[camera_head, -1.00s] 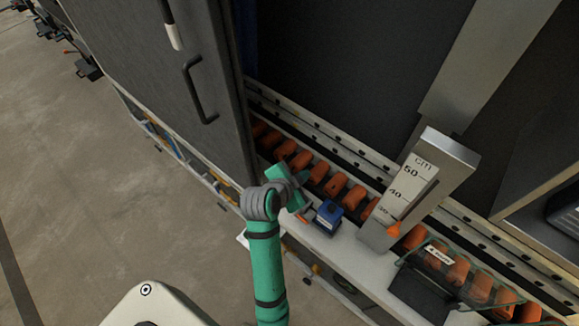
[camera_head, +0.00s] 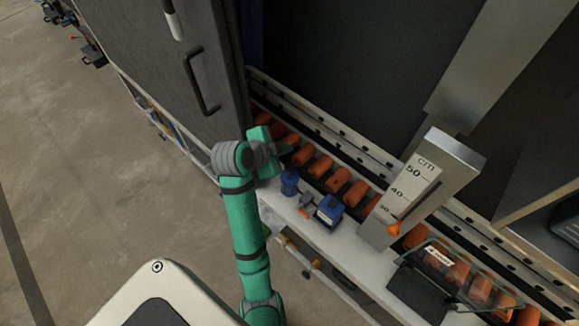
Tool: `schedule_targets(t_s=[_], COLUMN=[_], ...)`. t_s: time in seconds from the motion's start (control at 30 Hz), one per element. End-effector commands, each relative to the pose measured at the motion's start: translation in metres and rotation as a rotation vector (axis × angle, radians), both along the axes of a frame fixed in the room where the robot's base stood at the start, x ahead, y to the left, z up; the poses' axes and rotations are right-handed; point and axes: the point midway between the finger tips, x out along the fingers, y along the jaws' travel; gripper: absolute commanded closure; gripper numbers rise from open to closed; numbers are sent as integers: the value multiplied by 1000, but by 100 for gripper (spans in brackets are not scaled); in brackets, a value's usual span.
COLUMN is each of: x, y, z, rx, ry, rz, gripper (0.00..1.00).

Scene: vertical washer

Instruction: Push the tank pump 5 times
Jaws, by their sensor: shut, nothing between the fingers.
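My gripper (camera_head: 286,149) is at the end of my green and grey arm, above the row of orange rollers. It is small and dark here, shut and empty. A small blue upright part (camera_head: 289,183) stands on the pale ledge just below my gripper in the picture, with a gap between them. A blue box-shaped device (camera_head: 329,211) with a dark top sits on the ledge to its right. I cannot tell for sure which of these blue parts is the tank pump.
A height scale marked in cm (camera_head: 411,193) with an orange pointer stands to the right. A clear-sided holder (camera_head: 452,270) is beyond it. A dark door with a handle (camera_head: 201,82) is at the left. Orange rollers (camera_head: 338,180) run behind the ledge (camera_head: 350,246).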

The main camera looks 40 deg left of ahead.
Motion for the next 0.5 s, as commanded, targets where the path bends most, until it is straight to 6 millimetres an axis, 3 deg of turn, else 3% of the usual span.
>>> schedule_targets(t_s=[0.5], x=[3], y=[-5], z=[-62], rx=[-2], ry=[1], rz=[-10], gripper=[100])
